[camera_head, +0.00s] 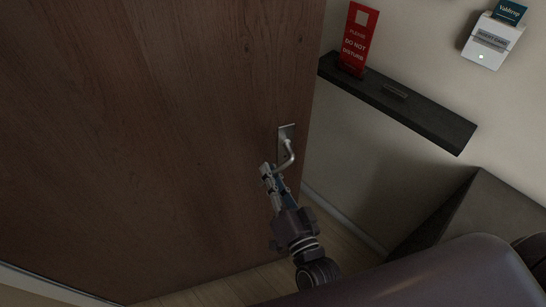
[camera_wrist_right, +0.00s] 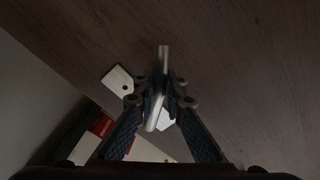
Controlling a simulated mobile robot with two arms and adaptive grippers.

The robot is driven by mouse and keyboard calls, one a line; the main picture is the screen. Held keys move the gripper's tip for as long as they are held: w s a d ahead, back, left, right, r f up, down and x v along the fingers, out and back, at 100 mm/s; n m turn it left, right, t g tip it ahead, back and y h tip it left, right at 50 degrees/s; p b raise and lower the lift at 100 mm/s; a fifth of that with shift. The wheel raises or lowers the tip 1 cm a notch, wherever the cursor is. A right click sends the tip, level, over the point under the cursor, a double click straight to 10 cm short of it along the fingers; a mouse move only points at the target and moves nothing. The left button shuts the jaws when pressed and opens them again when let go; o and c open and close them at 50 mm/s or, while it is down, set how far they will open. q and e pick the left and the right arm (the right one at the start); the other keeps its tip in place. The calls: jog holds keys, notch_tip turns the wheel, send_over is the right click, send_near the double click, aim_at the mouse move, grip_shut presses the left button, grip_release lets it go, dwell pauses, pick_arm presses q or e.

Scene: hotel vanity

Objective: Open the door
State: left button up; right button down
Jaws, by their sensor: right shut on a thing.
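The brown wooden door (camera_head: 170,130) fills the left and middle of the head view. Its silver handle (camera_head: 291,150) sits near the door's right edge, on a small metal plate. My right gripper (camera_head: 269,172) is shut on the lever of the handle, near its free end. In the right wrist view the silver lever (camera_wrist_right: 163,58) runs between the two fingers of my right gripper (camera_wrist_right: 161,95). The door surface (camera_wrist_right: 240,60) lies close behind them. My left gripper is not in view.
A dark wall shelf (camera_head: 425,118) is right of the door, with a red do-not-disturb sign (camera_head: 357,40) at its left end. A white card holder (camera_head: 491,41) is on the wall above. A dark box-like piece (camera_head: 490,205) stands at right. Wooden floor (camera_head: 225,291) shows below the door.

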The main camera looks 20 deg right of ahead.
jog(key=shift+s+r, duration=0.2)
jog(key=shift+w+f, duration=0.15)
jog(key=shift+w, duration=0.3)
jog(key=c, duration=2.3)
grip_release()
jog(key=shift+w+f, duration=0.1)
jog(key=shift+w, duration=0.15)
jog(key=shift+o, duration=1.4)
jog(key=shift+s, duration=0.1)
jog(key=shift+o, duration=0.2)
jog(key=shift+s, duration=0.15)
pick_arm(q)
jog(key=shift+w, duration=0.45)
pick_arm(e)
jog(key=s+d, duration=0.1)
jog(key=s, duration=1.1)
jog(key=shift+d+f, duration=0.15)
jog(key=shift+f, duration=0.05)
jog(key=shift+c, duration=0.2)
